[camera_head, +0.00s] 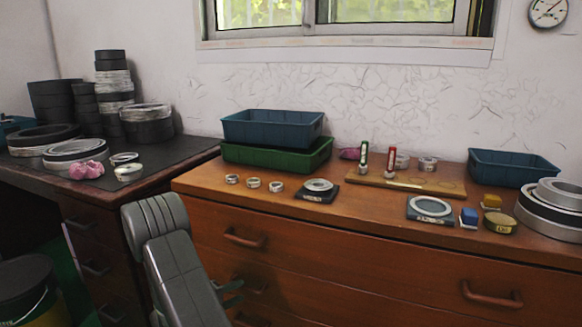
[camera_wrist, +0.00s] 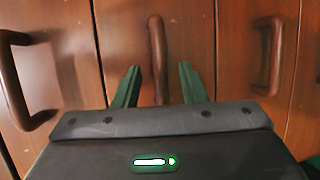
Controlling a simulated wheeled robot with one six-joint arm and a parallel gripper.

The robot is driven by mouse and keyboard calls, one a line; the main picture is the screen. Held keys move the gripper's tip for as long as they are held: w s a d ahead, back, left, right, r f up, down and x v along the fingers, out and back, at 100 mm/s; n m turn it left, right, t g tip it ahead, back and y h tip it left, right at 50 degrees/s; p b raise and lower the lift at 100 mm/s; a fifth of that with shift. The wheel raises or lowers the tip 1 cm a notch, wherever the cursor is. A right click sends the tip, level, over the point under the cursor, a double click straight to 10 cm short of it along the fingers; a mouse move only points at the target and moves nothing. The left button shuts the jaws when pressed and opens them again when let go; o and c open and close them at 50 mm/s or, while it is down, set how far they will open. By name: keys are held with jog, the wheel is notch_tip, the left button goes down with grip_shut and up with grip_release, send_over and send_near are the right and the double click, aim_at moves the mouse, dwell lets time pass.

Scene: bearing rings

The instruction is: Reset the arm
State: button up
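My arm rises in front of the wooden drawer cabinet (camera_head: 330,258) in the head view, and its gripper (camera_head: 232,288) is low by the drawer fronts, mostly hidden behind the arm link. A drawer handle (camera_wrist: 157,45) shows beyond the fingers. I cannot tell how far the fingertips are from it.
Bearing rings (camera_head: 320,186), a wooden board (camera_head: 405,182) and blue bins (camera_head: 272,128) stand on the cabinet top. A dark bench (camera_head: 150,178) with stacked rings is at left. Drawer handles (camera_head: 492,296) stick out.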

aim_at(247, 289)
jog(key=b+x, duration=0.1)
jog(key=x, duration=0.3)
jog(key=shift+w+d+f, duration=0.1)
jog(key=shift+d+f, duration=0.05)
jog(key=s+a+p, duration=0.5)
jog(key=s+a, duration=0.1)
jog(key=s, duration=0.6)
jog(key=s+a+r+p, duration=0.1)
jog(key=s+a+p, duration=0.3)
jog(key=s, duration=0.9)
jog(key=shift+a+p, duration=0.35)
jog(key=shift+a, duration=0.8)
jog(key=shift+r, duration=0.1)
